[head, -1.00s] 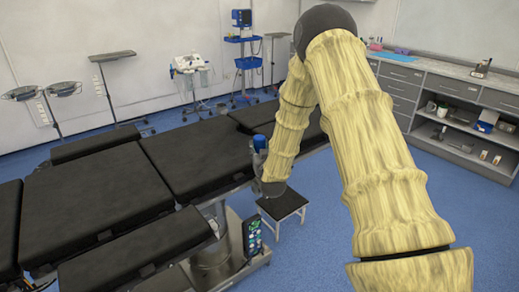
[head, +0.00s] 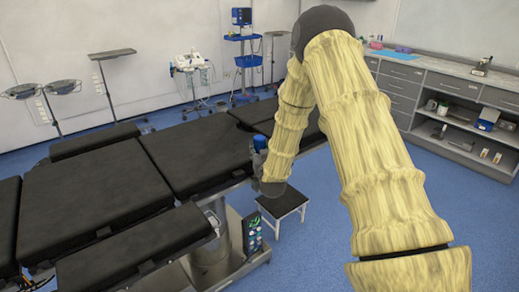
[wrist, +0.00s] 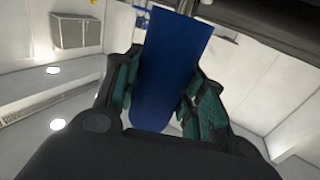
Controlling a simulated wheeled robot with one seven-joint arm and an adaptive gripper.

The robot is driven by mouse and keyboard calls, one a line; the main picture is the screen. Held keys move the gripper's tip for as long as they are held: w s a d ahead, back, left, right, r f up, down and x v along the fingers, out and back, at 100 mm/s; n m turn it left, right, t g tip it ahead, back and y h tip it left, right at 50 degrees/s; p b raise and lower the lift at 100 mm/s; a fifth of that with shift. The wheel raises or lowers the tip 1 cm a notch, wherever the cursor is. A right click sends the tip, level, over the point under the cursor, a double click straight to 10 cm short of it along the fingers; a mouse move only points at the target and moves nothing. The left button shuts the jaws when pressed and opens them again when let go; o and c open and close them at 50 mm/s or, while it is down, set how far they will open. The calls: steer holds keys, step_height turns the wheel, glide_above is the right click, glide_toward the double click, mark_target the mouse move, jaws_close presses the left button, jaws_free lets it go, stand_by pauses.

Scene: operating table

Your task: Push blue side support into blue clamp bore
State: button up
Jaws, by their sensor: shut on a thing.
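The blue side support (wrist: 170,70) fills the middle of the wrist view, between the two green-padded fingers of my gripper (wrist: 160,95), which is shut on it. Its far end lies near a metal rod and a dark edge at the top of the picture. In the head view a small blue part (head: 260,142) shows beside the operating table's near edge, at the end of my arm; I cannot tell whether it is the support or the clamp. My forearm hides part of that spot. I cannot make out the clamp bore in either view.
The black padded operating table (head: 100,185) runs across the left and middle. A small black step stool (head: 283,203) stands on the blue floor below my gripper. A control panel (head: 252,232) is on the table's column. A cabinet (head: 450,95) lines the right wall.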

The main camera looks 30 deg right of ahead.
steer(key=shift+f, duration=0.25)
steer(key=o, duration=1.3)
steer(key=shift+c, duration=0.2)
steer(key=v, duration=1.2)
